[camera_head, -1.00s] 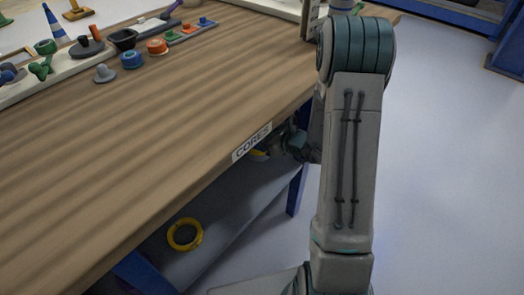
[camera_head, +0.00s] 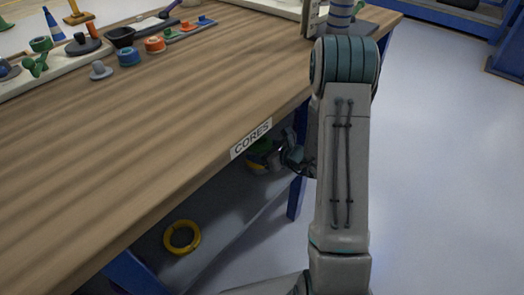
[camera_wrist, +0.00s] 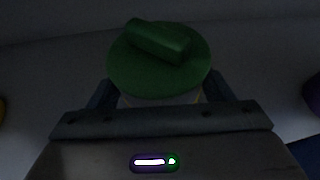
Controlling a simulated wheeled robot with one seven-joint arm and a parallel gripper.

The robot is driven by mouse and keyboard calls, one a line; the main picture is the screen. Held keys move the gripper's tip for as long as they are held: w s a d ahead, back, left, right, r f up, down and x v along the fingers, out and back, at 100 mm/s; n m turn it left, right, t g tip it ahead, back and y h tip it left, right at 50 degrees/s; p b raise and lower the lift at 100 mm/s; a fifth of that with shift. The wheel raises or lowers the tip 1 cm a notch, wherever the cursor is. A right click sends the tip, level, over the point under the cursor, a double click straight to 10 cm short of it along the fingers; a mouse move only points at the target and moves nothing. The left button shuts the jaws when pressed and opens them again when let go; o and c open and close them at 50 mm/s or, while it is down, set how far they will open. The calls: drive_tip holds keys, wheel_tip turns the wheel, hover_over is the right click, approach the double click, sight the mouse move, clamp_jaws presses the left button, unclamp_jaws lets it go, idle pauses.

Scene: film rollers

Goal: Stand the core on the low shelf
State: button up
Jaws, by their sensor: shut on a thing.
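The core (camera_wrist: 150,75) shows in the dark wrist view as a round green disc with a raised green bar across it and a paler body below. My gripper (camera_wrist: 155,100) is shut on that body, one finger on each side. In the head view the core is a small green and yellow patch (camera_head: 261,147) under the table edge, partly hidden by the tabletop and my gripper (camera_head: 272,160). The low grey shelf (camera_head: 222,212) lies under the table. I cannot tell whether the core touches the shelf.
A yellow ring (camera_head: 182,237) lies on the shelf nearer the front. The wooden tabletop (camera_head: 150,110) with its CORES label (camera_head: 251,138) overhangs the shelf. A blue table leg (camera_head: 296,197) stands close by my gripper. Bare shelf lies between ring and gripper.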

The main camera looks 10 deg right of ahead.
drive_tip(key=o, duration=1.1)
drive_tip(key=shift+f, duration=0.1)
drive_tip(key=p+v, duration=0.3)
drive_tip(key=v, duration=0.9)
drive_tip(key=shift+r, duration=0.2)
